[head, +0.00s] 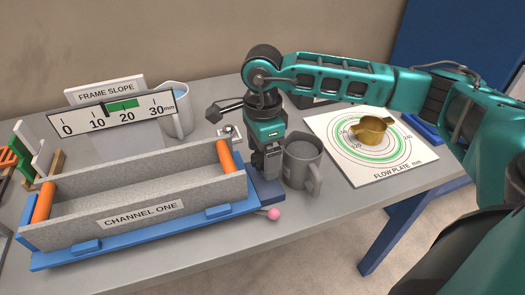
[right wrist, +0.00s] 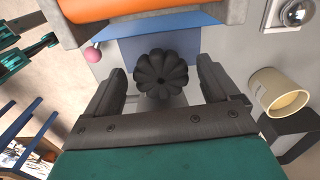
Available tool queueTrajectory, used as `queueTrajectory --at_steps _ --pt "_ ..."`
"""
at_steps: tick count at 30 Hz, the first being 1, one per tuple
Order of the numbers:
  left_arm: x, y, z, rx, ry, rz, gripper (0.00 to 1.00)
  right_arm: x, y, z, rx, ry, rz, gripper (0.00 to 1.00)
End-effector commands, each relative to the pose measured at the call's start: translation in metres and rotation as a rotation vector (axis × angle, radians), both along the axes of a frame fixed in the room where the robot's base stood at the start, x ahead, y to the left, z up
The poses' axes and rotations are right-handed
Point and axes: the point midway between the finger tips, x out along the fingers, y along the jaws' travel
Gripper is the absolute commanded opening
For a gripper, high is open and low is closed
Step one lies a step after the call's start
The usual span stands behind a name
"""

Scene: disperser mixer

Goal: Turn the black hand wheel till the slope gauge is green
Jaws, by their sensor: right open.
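The black hand wheel (right wrist: 161,73) is fluted and sits between the spread fingers of my right gripper (right wrist: 163,88) in the right wrist view, with gaps on both sides. In the head view my right gripper (head: 266,172) points down at the right end of the channel frame, and the wheel is hidden there. The slope gauge (head: 118,112) has a white scale from 0 to 30 mm with a green band. A dark mark shows near the band's left end; its exact reading is too small to tell. The channel (head: 141,214) rests on a blue frame (head: 150,238).
A grey mug (head: 303,164) stands close right of my right gripper. A pink ball (head: 273,214) is at the frame's front right corner. A round bubble level (right wrist: 298,12) is nearby. A brass cup (head: 369,130) stands on the flow plate (head: 348,170). A jug (head: 177,122) is behind the channel.

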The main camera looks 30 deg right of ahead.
Motion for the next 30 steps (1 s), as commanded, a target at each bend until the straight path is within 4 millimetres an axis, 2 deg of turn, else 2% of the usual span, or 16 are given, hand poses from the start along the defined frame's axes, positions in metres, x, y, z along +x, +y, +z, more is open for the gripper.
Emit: queueTrajectory --at_steps 2,18,30 --pt "-0.0003 0.0 -0.0003 0.0 0.001 0.0 0.43 0.0 0.0002 0.0002 0.0 0.0 0.0 0.83" --pt "-0.0016 -0.0004 -0.0009 0.0 0.003 -0.002 0.43 0.0001 0.0003 0.0007 0.0 0.0 0.0 0.32" --pt "-0.0015 -0.0006 -0.0062 0.0 0.003 -0.002 0.43 0.0006 0.0002 -0.0004 0.001 0.0 -0.083 0.32"
